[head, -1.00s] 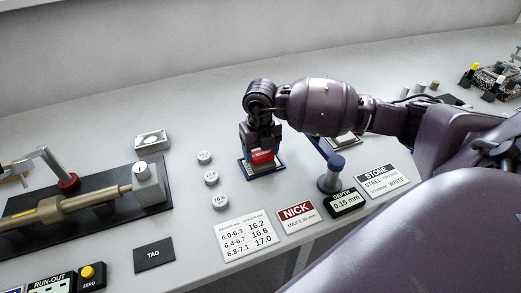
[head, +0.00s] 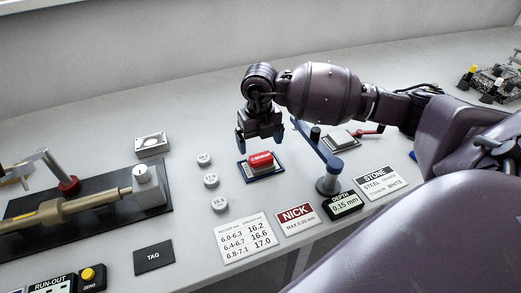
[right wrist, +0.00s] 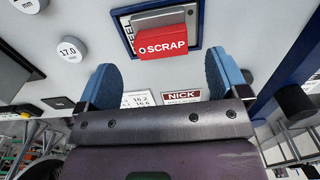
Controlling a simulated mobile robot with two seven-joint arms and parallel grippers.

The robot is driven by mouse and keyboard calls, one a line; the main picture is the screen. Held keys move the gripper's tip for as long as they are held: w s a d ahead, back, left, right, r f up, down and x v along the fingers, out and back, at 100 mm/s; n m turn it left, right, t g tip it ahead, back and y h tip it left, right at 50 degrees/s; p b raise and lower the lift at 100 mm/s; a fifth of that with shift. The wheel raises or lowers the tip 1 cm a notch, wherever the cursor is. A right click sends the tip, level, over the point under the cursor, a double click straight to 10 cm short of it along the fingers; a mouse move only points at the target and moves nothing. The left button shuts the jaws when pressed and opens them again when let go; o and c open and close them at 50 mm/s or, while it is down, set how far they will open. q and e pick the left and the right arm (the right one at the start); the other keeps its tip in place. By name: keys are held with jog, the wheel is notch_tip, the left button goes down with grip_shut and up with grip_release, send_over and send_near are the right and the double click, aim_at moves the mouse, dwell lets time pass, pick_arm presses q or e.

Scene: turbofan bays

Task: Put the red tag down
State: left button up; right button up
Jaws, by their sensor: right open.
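The red tag (head: 261,159), marked SCRAP, rests on a small blue-edged plate (head: 250,177) on the bench. In the right wrist view the red tag (right wrist: 162,42) lies beyond my fingertips, apart from them. My right gripper (head: 261,136) is above and a little behind the tag, with its blue fingers spread and nothing between them. The open fingers also show in the right wrist view (right wrist: 162,85). A black card marked TAG (head: 154,256) lies bare at the bench's front. My left gripper is not in view.
Round weights (head: 211,180) stand left of the plate. A blue-armed depth stand (head: 329,180) is close on the right, by the depth display (head: 343,204). The NICK card (head: 298,219) and a number card (head: 246,237) lie in front. A shaft fixture (head: 90,205) fills the left.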

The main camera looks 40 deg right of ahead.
aim_at(260, 156)
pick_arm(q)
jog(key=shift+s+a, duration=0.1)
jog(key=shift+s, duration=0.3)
pick_arm(e)
notch_tip(260, 156, up, 8)
jog(key=shift+f, duration=0.25)
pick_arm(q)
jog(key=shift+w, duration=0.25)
